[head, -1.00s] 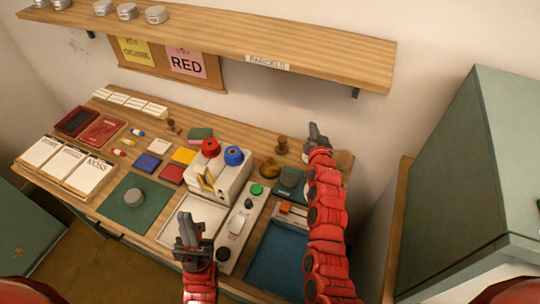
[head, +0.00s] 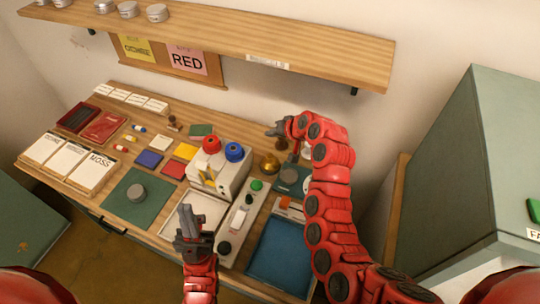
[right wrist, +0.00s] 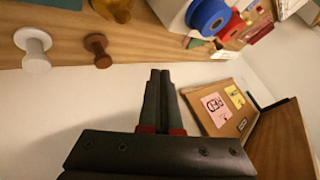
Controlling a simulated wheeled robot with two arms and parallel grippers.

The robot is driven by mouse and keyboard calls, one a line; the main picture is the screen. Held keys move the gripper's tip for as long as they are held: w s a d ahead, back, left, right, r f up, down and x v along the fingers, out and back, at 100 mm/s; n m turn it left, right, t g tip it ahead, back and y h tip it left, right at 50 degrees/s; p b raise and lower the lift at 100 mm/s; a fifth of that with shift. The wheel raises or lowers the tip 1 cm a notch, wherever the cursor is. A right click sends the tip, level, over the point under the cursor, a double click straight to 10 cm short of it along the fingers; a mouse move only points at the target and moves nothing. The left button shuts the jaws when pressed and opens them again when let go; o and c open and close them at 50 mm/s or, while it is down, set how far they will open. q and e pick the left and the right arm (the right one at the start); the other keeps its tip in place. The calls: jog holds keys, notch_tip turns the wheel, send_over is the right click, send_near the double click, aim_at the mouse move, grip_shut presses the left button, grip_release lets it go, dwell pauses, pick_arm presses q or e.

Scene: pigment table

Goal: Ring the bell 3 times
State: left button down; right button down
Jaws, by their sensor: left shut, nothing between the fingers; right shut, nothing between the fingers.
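The bell (head: 269,165) is a small brass dome standing on the table, just right of the white box with red and blue knobs. Part of it shows at the top edge of the right wrist view (right wrist: 119,8). My right gripper (head: 270,132) is shut and empty, beyond the bell and apart from it. Its closed fingers (right wrist: 160,75) show in the right wrist view, pointing past the bell. My left gripper (head: 186,210) is shut and empty over the front of the table, near the white tray (head: 205,205).
The white box (head: 225,184) stands left of the bell. A panel with a green button (head: 257,185) lies in front. Brown (right wrist: 97,47) and white (right wrist: 34,48) knobbed handles stand near the bell. A shelf (head: 220,40) overhangs the back. A green cabinet (head: 470,170) stands at right.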

jog(key=shift+f, duration=0.15)
jog(key=b, duration=0.3)
send_over(272, 158)
notch_tip(272, 158, down, 7)
jog(key=shift+f, duration=0.1)
jog(key=shift+f+b, duration=0.3)
jog(key=shift+f, duration=0.4)
dwell(1.4)
jog(key=shift+f+b, duration=0.35)
jog(key=shift+b, duration=0.1)
jog(key=shift+f+b, duration=0.5)
jog(key=shift+f, duration=0.1)
dwell(0.5)
dwell(0.3)
jog(key=shift+r+p, duration=0.35)
jog(key=shift+r, duration=0.65)
